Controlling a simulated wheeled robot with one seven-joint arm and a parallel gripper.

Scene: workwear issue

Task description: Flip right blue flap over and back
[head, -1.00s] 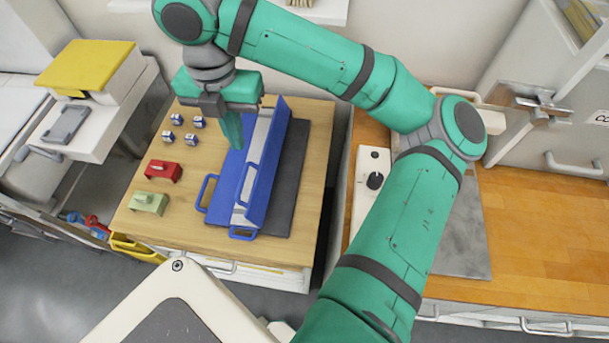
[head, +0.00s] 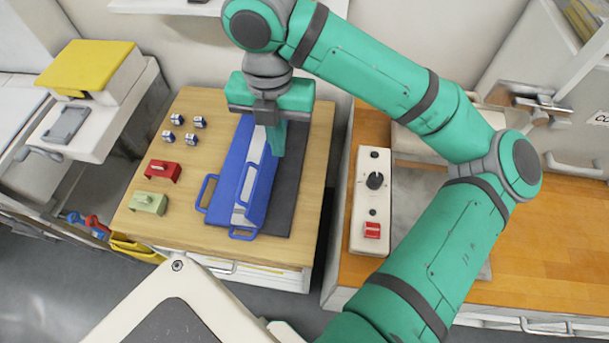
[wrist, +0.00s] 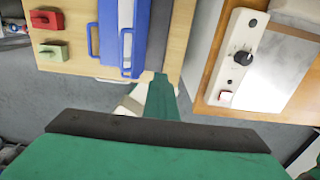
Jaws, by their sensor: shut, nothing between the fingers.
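A blue two-flap piece lies on a dark grey mat (head: 290,190) on the wooden table. Its left flap (head: 222,180) lies flat to the left, with a loop handle at its outer side. The right blue flap (head: 262,190) stands raised and tilted beside a pale strip (head: 243,190); it also shows in the wrist view (wrist: 141,35). My gripper (head: 277,153) is shut and empty, pointing down on the right side of the raised flap near its far part. It hides the flap's far end; I cannot tell whether they touch.
A red block (head: 163,171), a green block (head: 148,203) and several small blue-white items (head: 178,119) stand on the table's left. A white control box (head: 371,210) with a knob stands on the right counter, across a gap.

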